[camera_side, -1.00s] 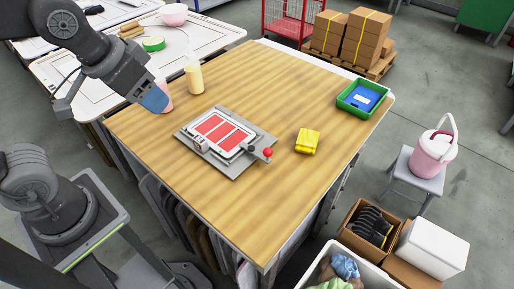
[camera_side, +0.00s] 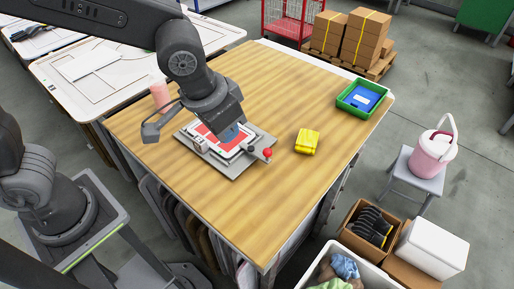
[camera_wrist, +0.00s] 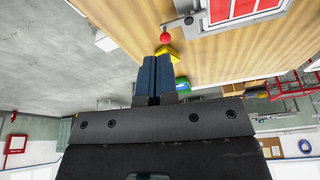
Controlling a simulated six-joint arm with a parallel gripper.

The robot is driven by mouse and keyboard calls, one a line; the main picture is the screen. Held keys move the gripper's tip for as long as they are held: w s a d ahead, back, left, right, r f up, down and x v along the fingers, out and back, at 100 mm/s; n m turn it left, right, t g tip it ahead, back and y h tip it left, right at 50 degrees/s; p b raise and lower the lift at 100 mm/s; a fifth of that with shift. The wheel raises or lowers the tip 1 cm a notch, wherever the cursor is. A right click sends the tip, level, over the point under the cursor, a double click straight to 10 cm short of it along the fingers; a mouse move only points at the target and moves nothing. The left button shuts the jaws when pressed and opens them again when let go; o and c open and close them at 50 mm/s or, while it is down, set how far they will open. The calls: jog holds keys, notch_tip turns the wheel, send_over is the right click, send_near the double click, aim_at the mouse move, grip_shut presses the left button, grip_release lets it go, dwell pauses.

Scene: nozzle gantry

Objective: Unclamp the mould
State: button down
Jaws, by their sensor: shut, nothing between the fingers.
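The mould (camera_side: 204,130), a white frame with red panels, lies on a grey base plate (camera_side: 227,173) on the wooden table. A clamp with a red knob (camera_side: 267,153) sits at the plate's right end; the knob also shows in the wrist view (camera_wrist: 166,38), beside a corner of the mould (camera_wrist: 232,10). My gripper (camera_side: 231,134) is over the mould in the side view, left of the red knob, and hides part of the panels. Its blue fingers (camera_wrist: 156,60) are together and empty in the wrist view. Whether the clamp is closed is too small to tell.
A yellow folded item (camera_side: 307,141) lies right of the clamp. A green tray (camera_side: 353,108) with a blue thing in it stands at the table's back right. A pink cup (camera_side: 159,93) is at the back left, near my arm. The table's front is clear.

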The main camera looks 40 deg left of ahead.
jog(key=x, duration=1)
jog(key=shift+f, duration=0.25)
jog(key=w, duration=0.2)
jog(key=shift+w+d, duration=0.25)
jog(key=shift+w, duration=0.05)
jog(key=shift+w+d+f, duration=0.15)
jog(key=shift+w, duration=0.5)
